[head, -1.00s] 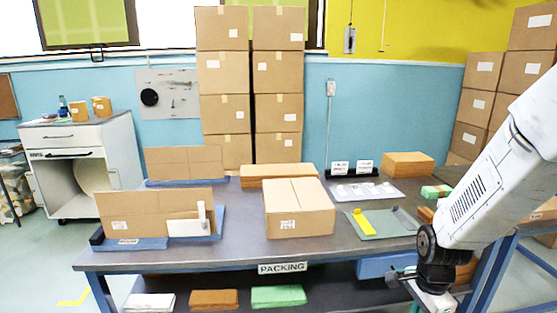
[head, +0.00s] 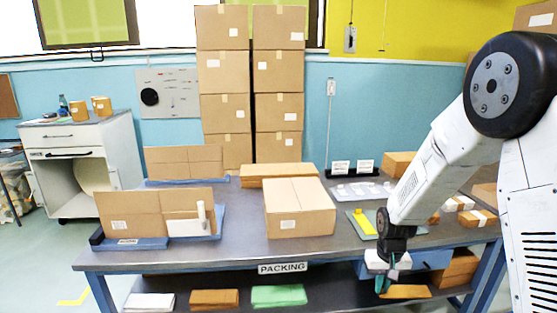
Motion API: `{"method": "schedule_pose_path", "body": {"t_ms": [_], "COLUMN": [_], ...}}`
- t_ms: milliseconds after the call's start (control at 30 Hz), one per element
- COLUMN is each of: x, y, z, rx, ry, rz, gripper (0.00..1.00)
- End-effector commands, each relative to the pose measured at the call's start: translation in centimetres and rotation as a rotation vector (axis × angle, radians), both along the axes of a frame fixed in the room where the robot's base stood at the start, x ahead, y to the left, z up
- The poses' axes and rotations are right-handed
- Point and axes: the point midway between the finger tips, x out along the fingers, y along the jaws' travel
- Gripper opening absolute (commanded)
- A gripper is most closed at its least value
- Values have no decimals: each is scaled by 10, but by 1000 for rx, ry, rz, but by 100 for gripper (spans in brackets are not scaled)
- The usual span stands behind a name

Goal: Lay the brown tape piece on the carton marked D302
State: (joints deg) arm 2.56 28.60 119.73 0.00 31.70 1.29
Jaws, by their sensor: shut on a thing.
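My gripper (head: 384,285) hangs in front of the bench's right part, below the top's front edge. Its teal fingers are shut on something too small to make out. I cannot pick out the brown tape piece. A closed brown carton (head: 315,212) with a small white label stands mid-bench, left of my gripper. Another brown carton (head: 132,217) stands on a blue stand at the front left, with a white piece against it. A third (head: 183,161) stands behind it. The labels are too small to read, so I cannot tell which is D302.
A pale tray (head: 346,193) and a green mat with a yellow item (head: 364,223) lie right of the middle carton. A flat brown stack (head: 277,169) lies behind it. Tall carton stacks stand behind the bench (head: 195,252). Several small brown boxes are at the right.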

Motion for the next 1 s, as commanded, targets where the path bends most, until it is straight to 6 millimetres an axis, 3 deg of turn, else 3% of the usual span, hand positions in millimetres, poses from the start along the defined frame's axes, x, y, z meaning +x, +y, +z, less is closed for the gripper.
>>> {"method": "schedule_pose_path", "body": {"t_ms": [100,267,1000], "x": [11,9,8], "y": [12,20,21], "z": [-22,-37,-37], "rx": [0,0,0], "ry": [3,1,0], "rz": [55,67,66], "gripper": [0,0,0]}}
